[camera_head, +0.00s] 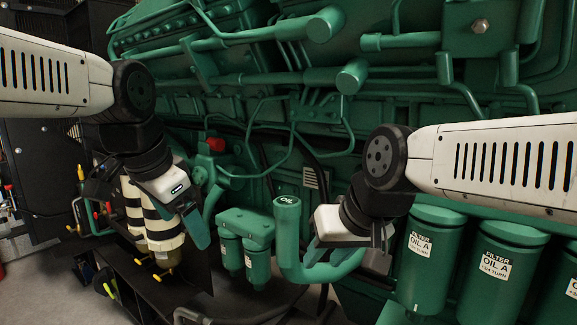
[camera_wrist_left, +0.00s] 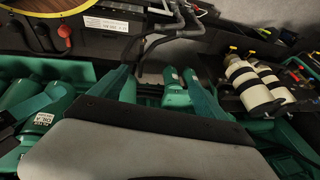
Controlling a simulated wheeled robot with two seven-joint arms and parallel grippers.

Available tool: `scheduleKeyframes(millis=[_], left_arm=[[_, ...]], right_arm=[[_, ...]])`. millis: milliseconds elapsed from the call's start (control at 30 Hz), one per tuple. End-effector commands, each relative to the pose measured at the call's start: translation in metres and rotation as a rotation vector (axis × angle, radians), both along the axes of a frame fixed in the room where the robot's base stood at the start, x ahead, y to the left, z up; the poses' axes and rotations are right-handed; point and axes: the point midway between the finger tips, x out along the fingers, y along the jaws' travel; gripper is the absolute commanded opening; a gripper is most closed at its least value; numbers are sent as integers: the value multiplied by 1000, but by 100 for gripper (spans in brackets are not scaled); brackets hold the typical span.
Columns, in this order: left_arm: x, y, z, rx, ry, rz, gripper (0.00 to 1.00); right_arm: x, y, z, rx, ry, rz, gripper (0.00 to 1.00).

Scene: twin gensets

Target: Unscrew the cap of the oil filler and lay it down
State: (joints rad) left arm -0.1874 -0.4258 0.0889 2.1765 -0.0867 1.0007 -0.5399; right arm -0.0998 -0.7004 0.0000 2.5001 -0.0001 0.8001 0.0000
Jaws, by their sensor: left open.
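The green oil filler (camera_head: 288,245) is a bent pipe rising in front of the engine in the head view. Its round cap (camera_head: 287,201), lettered OIL, sits on the upright end. My left gripper (camera_head: 199,232) hangs to the left of the filler, pointing down, open and empty. In the left wrist view its two green fingers (camera_wrist_left: 158,80) stand well apart; I cannot make out the cap there. My right gripper (camera_head: 335,257) is just right of the filler's upright end, beside its lower bend. I cannot tell whether its fingers are open or touch the pipe.
Small green canisters (camera_head: 245,240) stand between my left gripper and the filler. Large oil filters (camera_head: 430,250) stand at the right. Cream-and-black striped cylinders (camera_head: 150,225) are at the left. Green engine pipes (camera_head: 240,75) run behind. Some grey floor (camera_head: 45,275) shows at lower left.

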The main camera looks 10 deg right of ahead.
Motion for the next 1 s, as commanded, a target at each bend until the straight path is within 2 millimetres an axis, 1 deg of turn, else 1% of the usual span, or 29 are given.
scheduleKeyframes(millis=[33,67,100,167,200,267,300,400,500,600,700,867,1000], left_arm=[[19,-18,11,84,8,-174,86],[28,-28,18,138,11,-287,86],[40,-41,26,204,16,-436,86],[57,-63,36,297,22,-659,86],[68,-78,42,354,25,-807,86],[83,-102,49,430,30,-1029,86],[92,-118,52,474,34,-1170,86],[109,-154,57,560,39,-1492,86],[121,-183,57,612,41,-1747,86],[128,-201,56,639,40,-1922,86],[131,-211,55,652,38,-2022,86],[134,-214,44,658,39,-2066,86],[136,-213,23,657,40,-2065,86]], right_arm=[[0,0,0,0,0,0,36],[0,0,0,0,0,0,36],[0,0,0,0,0,0,36],[0,0,0,0,0,0,36],[0,0,0,0,0,0,36],[0,0,0,0,0,0,36],[0,0,0,0,0,0,36],[0,0,0,0,0,0,36],[0,0,0,0,0,0,36],[0,0,0,0,0,0,36],[0,0,0,0,0,0,36],[0,0,0,0,0,0,36],[0,0,0,0,0,0,36]])
